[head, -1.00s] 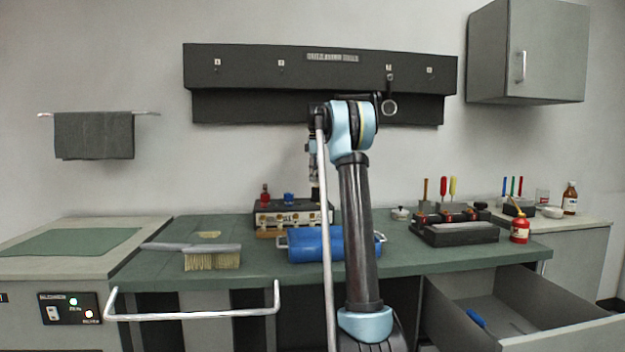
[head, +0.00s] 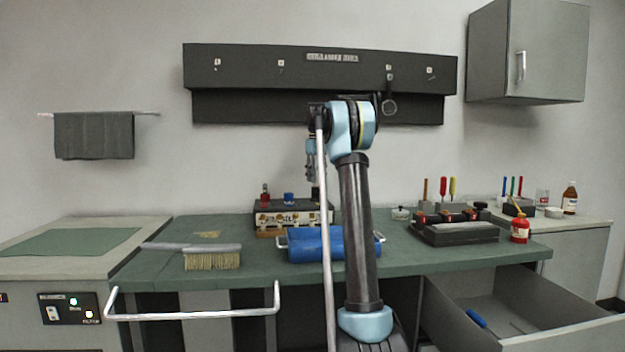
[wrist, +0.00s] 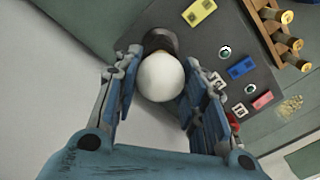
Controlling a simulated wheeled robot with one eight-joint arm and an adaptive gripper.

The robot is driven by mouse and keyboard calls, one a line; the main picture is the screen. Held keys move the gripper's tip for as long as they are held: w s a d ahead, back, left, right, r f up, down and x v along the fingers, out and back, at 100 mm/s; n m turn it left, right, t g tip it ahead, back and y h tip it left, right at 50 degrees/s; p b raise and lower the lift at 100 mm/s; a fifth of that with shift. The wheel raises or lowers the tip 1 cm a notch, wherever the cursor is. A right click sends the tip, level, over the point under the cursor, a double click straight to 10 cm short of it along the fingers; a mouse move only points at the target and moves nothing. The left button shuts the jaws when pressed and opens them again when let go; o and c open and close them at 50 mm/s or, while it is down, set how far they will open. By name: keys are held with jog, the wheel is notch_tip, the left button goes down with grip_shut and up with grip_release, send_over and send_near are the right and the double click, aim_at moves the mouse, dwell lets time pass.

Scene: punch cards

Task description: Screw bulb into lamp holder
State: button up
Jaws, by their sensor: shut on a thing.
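In the wrist view a round white bulb (wrist: 160,78) sits between the two blue fingers of my gripper (wrist: 158,92), which is shut on it. A dark round holder (wrist: 160,40) shows just beyond the bulb, on a dark panel (wrist: 208,42). The bulb hides most of the holder's opening, so I cannot tell how deep the bulb sits in it. In the head view my gripper (head: 316,178) points down over the right part of the panel box (head: 285,214) on the bench. The bulb is hidden or too small to make out there.
A black fixture (head: 455,226) and a red oil can (head: 519,231) stand to the right. A drawer (head: 520,310) hangs open at lower right.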

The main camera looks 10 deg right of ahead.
jog(key=shift+m, duration=2.3)
jog(key=o, duration=1.1)
jog(key=n, duration=0.8)
